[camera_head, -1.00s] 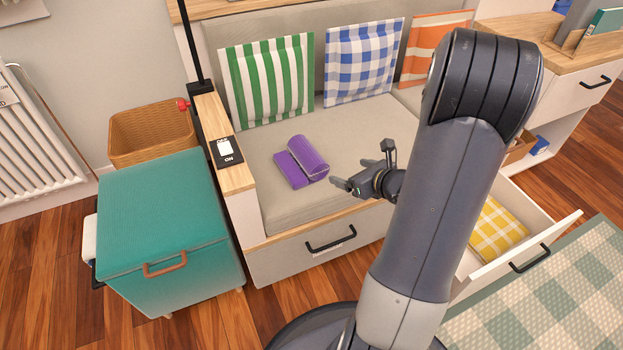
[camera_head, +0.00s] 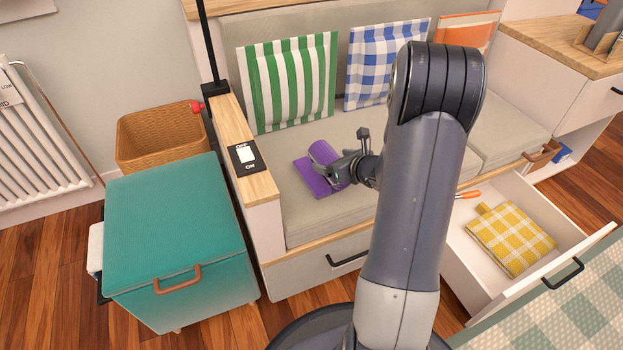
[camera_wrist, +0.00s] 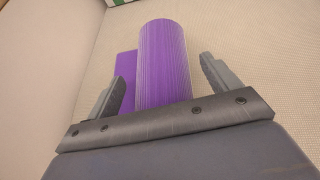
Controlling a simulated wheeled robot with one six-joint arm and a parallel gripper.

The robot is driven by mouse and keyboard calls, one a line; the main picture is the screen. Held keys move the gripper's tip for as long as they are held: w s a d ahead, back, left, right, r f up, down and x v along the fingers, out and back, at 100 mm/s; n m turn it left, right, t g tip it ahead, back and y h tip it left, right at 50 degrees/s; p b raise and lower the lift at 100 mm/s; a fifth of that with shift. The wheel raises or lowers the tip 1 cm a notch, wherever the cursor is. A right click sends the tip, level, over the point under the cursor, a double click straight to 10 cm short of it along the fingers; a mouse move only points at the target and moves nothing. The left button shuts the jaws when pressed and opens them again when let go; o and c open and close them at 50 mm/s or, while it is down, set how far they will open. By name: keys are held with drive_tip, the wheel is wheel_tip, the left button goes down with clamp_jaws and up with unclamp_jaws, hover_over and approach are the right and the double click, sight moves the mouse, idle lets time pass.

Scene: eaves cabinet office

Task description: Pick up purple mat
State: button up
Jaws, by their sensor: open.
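The purple mat (camera_head: 318,178) lies on the beige bench seat, partly rolled, with a flat flap to the left of the roll. My gripper (camera_head: 347,167) is open at the right end of the roll and hides part of it in the head view. In the wrist view the purple mat (camera_wrist: 163,62) stands out between the two spread fingers of my gripper (camera_wrist: 160,85). The roll is between the fingers, with a gap to the right finger. The flap lies behind the left finger. I cannot tell whether the left finger touches the mat.
A wooden armrest (camera_head: 243,140) with a switch panel borders the seat on the left. Green-striped (camera_head: 290,82) and blue-checked (camera_head: 385,65) cushions lean at the back. An open drawer (camera_head: 475,268) with a yellow checked cloth is at right. A teal box (camera_head: 175,235) stands left.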

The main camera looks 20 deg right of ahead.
drive_tip(key=shift+c, duration=0.2)
drive_tip(key=shift+r, duration=0.1)
drive_tip(key=c, duration=1.4)
